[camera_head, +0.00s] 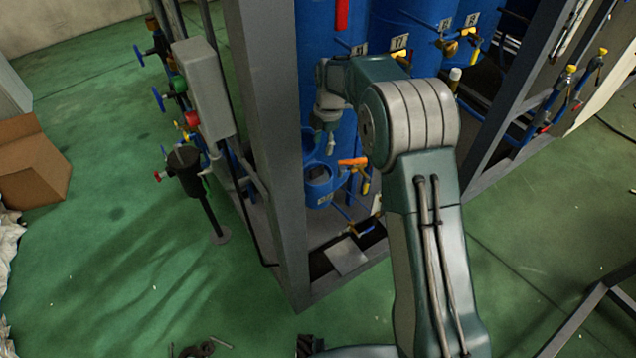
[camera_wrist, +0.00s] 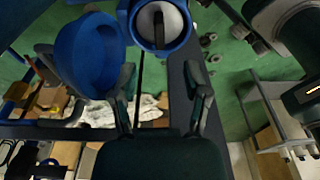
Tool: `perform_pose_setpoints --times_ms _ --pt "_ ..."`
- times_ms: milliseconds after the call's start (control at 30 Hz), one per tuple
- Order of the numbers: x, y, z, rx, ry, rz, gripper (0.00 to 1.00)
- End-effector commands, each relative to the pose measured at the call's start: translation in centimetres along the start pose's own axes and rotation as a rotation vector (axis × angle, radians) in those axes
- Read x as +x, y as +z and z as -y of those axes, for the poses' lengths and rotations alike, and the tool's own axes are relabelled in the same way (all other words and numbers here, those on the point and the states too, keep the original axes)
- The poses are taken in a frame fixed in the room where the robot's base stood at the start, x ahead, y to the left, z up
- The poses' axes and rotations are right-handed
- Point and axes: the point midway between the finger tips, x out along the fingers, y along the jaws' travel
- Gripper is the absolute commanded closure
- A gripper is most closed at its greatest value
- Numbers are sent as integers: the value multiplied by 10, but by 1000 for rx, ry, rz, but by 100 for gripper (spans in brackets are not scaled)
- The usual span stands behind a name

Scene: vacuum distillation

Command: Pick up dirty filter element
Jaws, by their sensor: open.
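An open blue round housing (camera_wrist: 136,36) is at the top of the wrist view. Inside it is a pale round piece with a dark bar across it, which looks like the filter element (camera_wrist: 172,20). The housing also shows in the head view (camera_head: 311,198), low on the blue equipment. My gripper (camera_wrist: 162,82) is open and empty, its two fingers apart, with the housing beyond the fingertips. In the head view my gripper (camera_head: 329,146) is above the housing, pointing down. The inside of the housing is hard to make out there.
A blue round lid or cover (camera_wrist: 88,52) is close to my left finger in the wrist view. A grey frame post (camera_head: 268,130) stands just left of my gripper. An orange-handled valve (camera_head: 352,162) is close on the right. Open green floor (camera_head: 120,250) is at left.

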Motion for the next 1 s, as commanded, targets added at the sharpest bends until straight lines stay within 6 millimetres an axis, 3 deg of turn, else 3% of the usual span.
perform_pose_setpoints --times_ms 133,467,700,967,1000 --pt "28 -1 1 2 -4 -2 40" --pt "54 -1 1 3 -2 -2 40" --pt "90 -4 1 4 -2 -1 40" --pt "96 -4 0 3 0 0 40" --pt "96 -4 0 3 0 0 53"
